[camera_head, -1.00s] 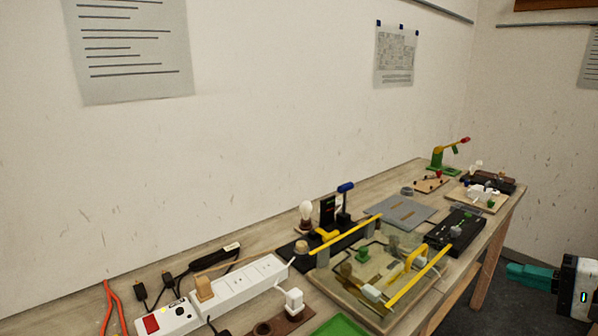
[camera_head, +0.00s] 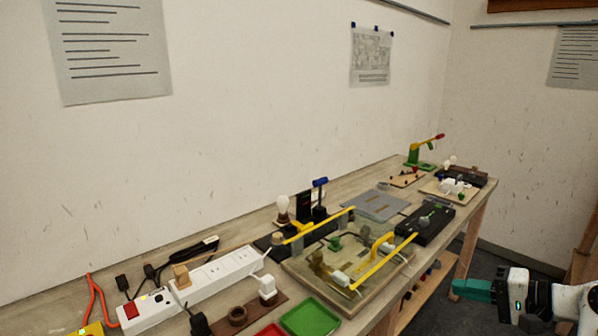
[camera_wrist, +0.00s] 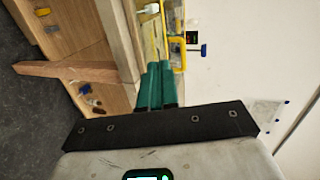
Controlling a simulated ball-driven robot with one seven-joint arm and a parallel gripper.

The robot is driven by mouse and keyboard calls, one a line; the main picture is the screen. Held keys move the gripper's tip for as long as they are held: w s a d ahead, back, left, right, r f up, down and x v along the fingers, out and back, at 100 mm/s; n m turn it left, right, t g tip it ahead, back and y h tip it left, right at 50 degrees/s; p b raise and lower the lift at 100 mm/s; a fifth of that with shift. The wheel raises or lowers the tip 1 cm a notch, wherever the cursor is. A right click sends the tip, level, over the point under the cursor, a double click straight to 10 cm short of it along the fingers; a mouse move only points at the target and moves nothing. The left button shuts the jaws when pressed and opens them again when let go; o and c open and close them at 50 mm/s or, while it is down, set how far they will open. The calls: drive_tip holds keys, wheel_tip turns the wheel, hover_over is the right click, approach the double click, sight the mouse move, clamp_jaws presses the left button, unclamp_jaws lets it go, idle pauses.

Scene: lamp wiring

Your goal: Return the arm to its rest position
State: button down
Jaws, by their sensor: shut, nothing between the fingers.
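My gripper (camera_head: 456,288) shows at the right edge of the head view, out past the front of the bench, with green fingers pointing left. In the wrist view the green fingers (camera_wrist: 158,84) lie side by side, shut and empty. The white arm behind it runs off the right side of the head view. The wooden bench (camera_head: 120,258) stands along the wall, with a gap between it and my gripper.
On the bench are a white power strip (camera_head: 215,277), a green tray (camera_head: 310,316), a board with yellow bars (camera_head: 368,270), a black box (camera_head: 425,226) and a bulb (camera_head: 283,205). A bench leg (camera_head: 474,228) stands near my gripper. Dark floor lies around it.

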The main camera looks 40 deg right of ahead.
drive_tip(key=w+a+f+n+g+y, duration=0.1)
drive_tip(key=w+a+f+n+g, duration=0.25)
drive_tip(key=a+f, duration=0.6)
drive_tip(key=w+a+f+n+g+y, duration=0.1)
drive_tip(key=w+a+f+n+g, duration=0.2)
drive_tip(key=a+f, duration=0.65)
drive_tip(key=s+a+f+n+g+h, duration=0.1)
drive_tip(key=s+a+f+n+g, duration=0.2)
drive_tip(key=s+a+n, duration=0.2)
drive_tip(key=s+a+f+n+g+h, duration=0.2)
drive_tip(key=s+a+n+g, duration=0.1)
drive_tip(key=s+a, duration=0.3)
drive_tip(key=shift+s+a+f+n+h, duration=0.3)
drive_tip(key=shift+s+f+n, duration=0.1)
drive_tip(key=shift+s+n, duration=0.6)
